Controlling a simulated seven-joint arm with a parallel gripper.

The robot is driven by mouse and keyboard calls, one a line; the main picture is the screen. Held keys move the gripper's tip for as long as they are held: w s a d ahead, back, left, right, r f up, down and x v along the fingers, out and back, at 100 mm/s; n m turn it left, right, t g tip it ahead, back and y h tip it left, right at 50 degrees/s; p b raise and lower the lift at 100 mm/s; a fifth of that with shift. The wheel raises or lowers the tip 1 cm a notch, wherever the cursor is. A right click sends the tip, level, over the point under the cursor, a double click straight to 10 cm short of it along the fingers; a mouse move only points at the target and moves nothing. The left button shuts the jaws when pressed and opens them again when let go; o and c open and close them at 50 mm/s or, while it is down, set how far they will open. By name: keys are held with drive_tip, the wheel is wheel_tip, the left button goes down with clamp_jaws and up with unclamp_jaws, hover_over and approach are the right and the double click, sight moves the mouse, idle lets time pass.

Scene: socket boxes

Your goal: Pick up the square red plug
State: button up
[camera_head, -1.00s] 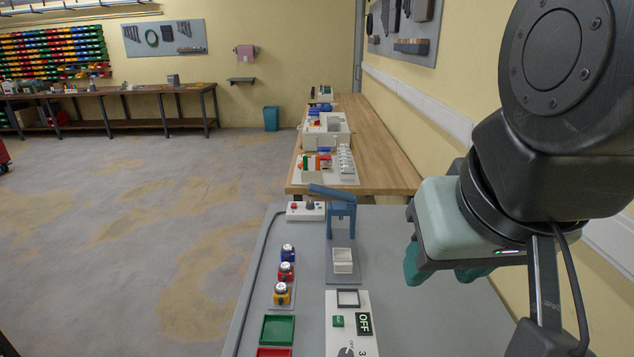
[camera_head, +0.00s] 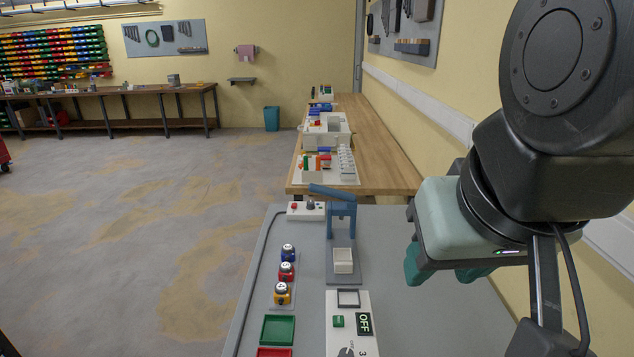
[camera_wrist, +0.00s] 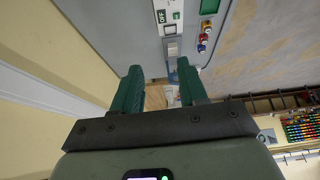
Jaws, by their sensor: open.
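The red plug (camera_head: 286,271) is a small block with a pale top. It stands on the grey table between a blue plug (camera_head: 288,253) and a yellow plug (camera_head: 282,293). The row also shows, small, near the top right of the wrist view, with the red plug (camera_wrist: 205,37) in its middle. My gripper (camera_head: 440,274) is high over the right side of the table, well to the right of the plugs and apart from them. Its two green fingers (camera_wrist: 160,82) are spread with nothing between them.
Green (camera_head: 278,330) and red (camera_head: 274,352) trays lie in front of the plugs. A blue press-like stand (camera_head: 342,212) and a white panel marked OFF (camera_head: 347,322) stand to the right. The grey table (camera_head: 410,318) is bare under my gripper. A yellow wall rises at the right.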

drive_tip(key=o, duration=0.6)
drive_tip(key=shift+o, duration=0.2)
drive_tip(key=g, duration=0.1)
hover_over(285, 265)
drive_tip(key=s, duration=0.2)
drive_tip(key=shift+m, duration=0.4)
wheel_tip(285, 265, down, 36)
drive_tip(key=shift+f, duration=0.2)
drive_tip(key=shift+x, duration=3.1)
